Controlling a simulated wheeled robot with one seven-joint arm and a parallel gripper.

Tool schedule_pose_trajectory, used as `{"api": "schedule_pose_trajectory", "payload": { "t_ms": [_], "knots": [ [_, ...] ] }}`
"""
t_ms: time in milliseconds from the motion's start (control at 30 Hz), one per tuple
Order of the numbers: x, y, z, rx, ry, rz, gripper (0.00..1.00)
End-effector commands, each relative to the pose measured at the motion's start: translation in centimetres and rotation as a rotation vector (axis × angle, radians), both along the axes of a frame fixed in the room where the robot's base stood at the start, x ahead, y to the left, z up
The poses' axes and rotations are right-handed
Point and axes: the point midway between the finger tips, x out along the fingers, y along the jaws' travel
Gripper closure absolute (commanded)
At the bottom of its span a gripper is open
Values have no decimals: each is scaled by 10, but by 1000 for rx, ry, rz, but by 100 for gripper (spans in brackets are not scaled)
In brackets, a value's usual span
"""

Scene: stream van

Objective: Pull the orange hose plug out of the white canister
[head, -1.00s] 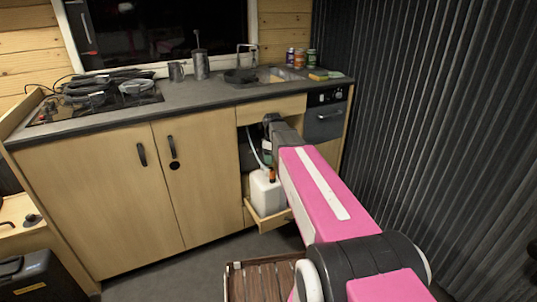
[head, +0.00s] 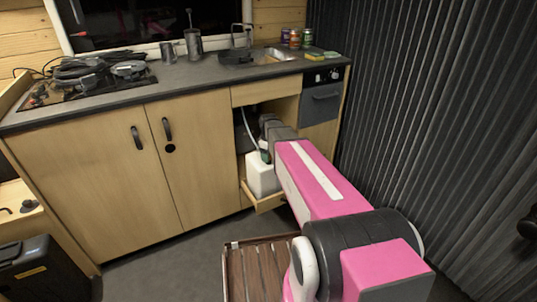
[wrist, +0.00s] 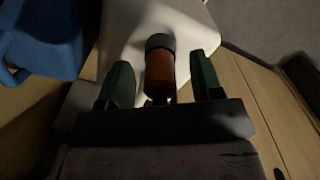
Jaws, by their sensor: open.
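The white canister (head: 263,180) stands upright on a pull-out wooden shelf in the open cabinet below the sink. In the wrist view the canister (wrist: 190,28) lies beyond the fingertips. The orange hose plug (wrist: 160,73), with a dark grey ring at its far end, is in front of the canister. My gripper (wrist: 162,64) is open, with one green finger on each side of the plug and gaps visible on both sides. In the head view my arm hides the plug, and only part of a green finger shows above the canister.
A pale hose (head: 249,128) runs down inside the cabinet. A blue object (wrist: 40,40) is at the upper left of the wrist view. Closed cabinet doors (head: 135,180) are to the left. A slatted wooden piece (head: 262,272) is on the floor in front.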

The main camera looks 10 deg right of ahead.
Motion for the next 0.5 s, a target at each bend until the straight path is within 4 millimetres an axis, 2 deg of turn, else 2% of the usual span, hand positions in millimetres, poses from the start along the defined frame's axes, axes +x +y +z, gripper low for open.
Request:
{"api": "schedule_pose_trajectory", "payload": {
  "t_ms": [33, 200, 267, 300, 367, 500],
  "knots": [
    [0, 0, 0, 0, 0, 0, 40],
    [0, 0, 0, 0, 0, 0, 93],
    [0, 0, 0, 0, 0, 0, 93],
    [0, 0, 0, 0, 0, 0, 80],
    [0, 0, 0, 0, 0, 0, 99],
    [0, 0, 0, 0, 0, 0, 99]
  ]
}}
